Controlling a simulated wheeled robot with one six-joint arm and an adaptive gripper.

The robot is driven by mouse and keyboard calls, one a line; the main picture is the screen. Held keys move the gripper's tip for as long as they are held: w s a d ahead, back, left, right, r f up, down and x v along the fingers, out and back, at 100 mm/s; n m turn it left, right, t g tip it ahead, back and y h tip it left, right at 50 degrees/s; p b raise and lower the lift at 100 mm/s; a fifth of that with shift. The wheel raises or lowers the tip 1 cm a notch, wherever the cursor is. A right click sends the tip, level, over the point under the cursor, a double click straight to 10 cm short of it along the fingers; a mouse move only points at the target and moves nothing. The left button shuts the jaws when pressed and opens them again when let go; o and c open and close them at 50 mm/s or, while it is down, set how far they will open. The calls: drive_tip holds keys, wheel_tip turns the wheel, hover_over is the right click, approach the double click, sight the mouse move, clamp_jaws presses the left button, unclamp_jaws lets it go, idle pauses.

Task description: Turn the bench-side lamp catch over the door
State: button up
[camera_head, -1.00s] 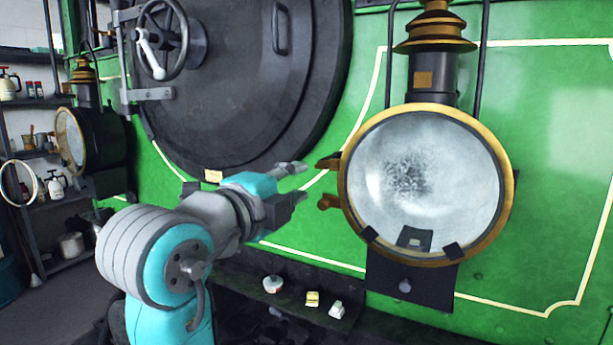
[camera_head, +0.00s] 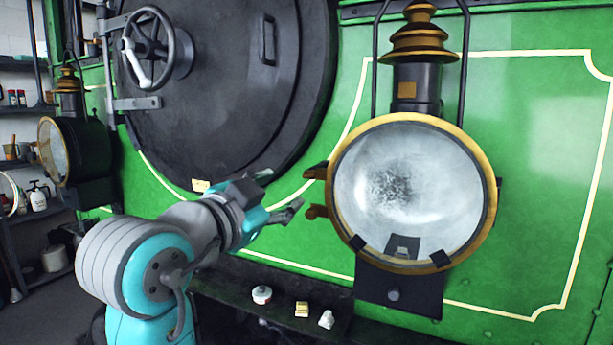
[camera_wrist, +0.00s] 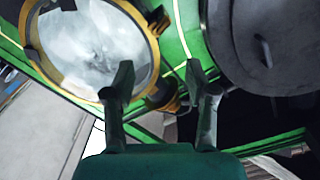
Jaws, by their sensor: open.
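A large round lamp (camera_head: 410,190) with a brass rim and a closed glass door is mounted on the green front at right. It also shows at the upper left of the wrist view (camera_wrist: 85,40). Two brown-brass lugs (camera_head: 316,212) stick out from its left side. A small dark piece (camera_head: 498,188) shows at its right edge; I cannot tell if it is the catch. A second lamp (camera_head: 55,150) stands at far left. Which lamp is bench-side is not clear. My gripper (camera_head: 280,190) is open and empty, left of the near lamp's lugs, apparently apart from them.
The big black round door (camera_head: 225,90) with its handwheel (camera_head: 150,48) is behind and above my arm. A dark ledge below carries a round tin (camera_head: 262,294), a yellow block (camera_head: 302,309) and a white item (camera_head: 326,319). Shelves stand at far left. Green panel right of the lamp is clear.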

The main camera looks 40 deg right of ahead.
sight(309, 175)
drive_tip(key=w+d+n, duration=0.1)
drive_tip(key=d+n, duration=0.2)
drive_tip(key=w+d+n, duration=0.2)
drive_tip(key=d+n, duration=0.1)
drive_tip(key=d, duration=0.1)
drive_tip(key=w+d+n, duration=0.1)
drive_tip(key=d+n, duration=0.2)
drive_tip(key=shift+w+d+n, duration=0.25)
drive_tip(key=shift+w+n, duration=0.05)
idle(0.4)
clamp_jaws()
